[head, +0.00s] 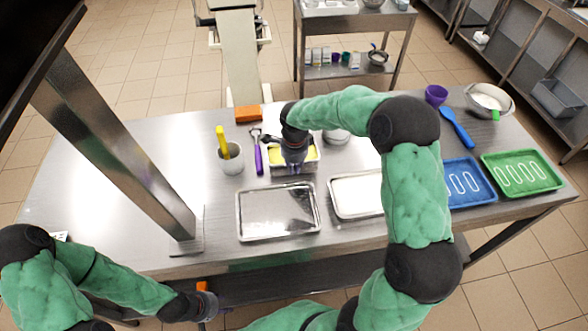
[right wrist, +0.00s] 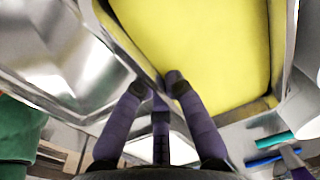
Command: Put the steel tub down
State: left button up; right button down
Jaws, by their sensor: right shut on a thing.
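The steel tub (head: 279,170) holds a yellow mass (right wrist: 200,50) and is at the middle of the worktable, behind an empty shallow steel tray (head: 278,212). My right gripper (head: 294,163) reaches over it from the right and is shut on its near rim. In the right wrist view, the purple fingers (right wrist: 157,85) meet at that rim, and the yellow mass fills the upper middle. I cannot tell whether the tub's base touches the table. My left gripper (head: 212,304) is low at the front left, by the table's front edge; its fingers are too small to read.
A cup with a yellow tool (head: 231,160), a purple-handled tool (head: 258,155) and an orange block (head: 248,114) are left of the tub. A white-filled tray (head: 355,195), blue tray (head: 468,183) and green tray (head: 522,172) are right. A steel post (head: 120,145) stands left.

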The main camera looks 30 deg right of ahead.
jog(key=shift+f, duration=0.45)
jog(key=shift+f, duration=0.1)
jog(key=c, duration=1.8)
grip_release()
jog(key=shift+f, duration=0.2)
jog(key=o, duration=0.5)
jog(key=shift+r, duration=0.1)
